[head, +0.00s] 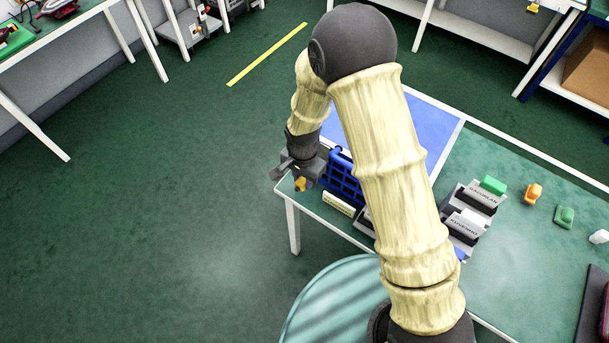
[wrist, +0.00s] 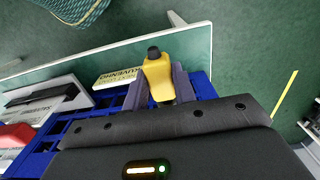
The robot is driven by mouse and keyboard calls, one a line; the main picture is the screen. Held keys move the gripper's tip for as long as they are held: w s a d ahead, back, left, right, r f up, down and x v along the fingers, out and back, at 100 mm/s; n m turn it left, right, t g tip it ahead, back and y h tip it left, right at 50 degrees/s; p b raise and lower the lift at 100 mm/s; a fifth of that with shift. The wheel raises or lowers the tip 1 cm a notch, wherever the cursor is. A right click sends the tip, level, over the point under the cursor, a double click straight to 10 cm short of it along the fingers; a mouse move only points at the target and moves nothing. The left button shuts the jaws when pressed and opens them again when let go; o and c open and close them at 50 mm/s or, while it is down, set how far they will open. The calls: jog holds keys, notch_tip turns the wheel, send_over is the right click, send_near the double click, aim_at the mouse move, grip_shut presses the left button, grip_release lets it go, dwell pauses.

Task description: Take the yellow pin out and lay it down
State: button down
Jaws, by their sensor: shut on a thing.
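My gripper (head: 302,176) is shut on the yellow pin (head: 301,185), near the table's left corner in the head view. In the wrist view the pin (wrist: 158,73) has a dark tip and sits between the two grey fingers (wrist: 164,88). A blue rack with square openings (head: 343,178) stands on the table just right of my gripper. The rack (wrist: 203,86) also shows behind the fingers in the wrist view. The pin's far end is hidden, so I cannot tell whether it is clear of the rack.
A cream label block (head: 339,203) lies at the table's front edge beside the rack. Grey holders (head: 473,205) stand farther right, with green (head: 493,185) and orange (head: 533,194) pieces near them. A blue mat (head: 428,125) lies bare behind the rack. A teal striped round thing (head: 335,300) is in front.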

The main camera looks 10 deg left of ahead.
jog(key=shift+s+a, duration=0.25)
jog(key=shift+s, duration=0.3)
jog(key=shift+s+a, duration=0.2)
jog(key=shift+s, duration=0.3)
jog(key=s, duration=0.1)
jog(key=s+a, duration=0.1)
jog(key=s, duration=0.1)
jog(key=shift+s+a, duration=0.1)
jog(key=shift+a, duration=0.05)
dwell(0.5)
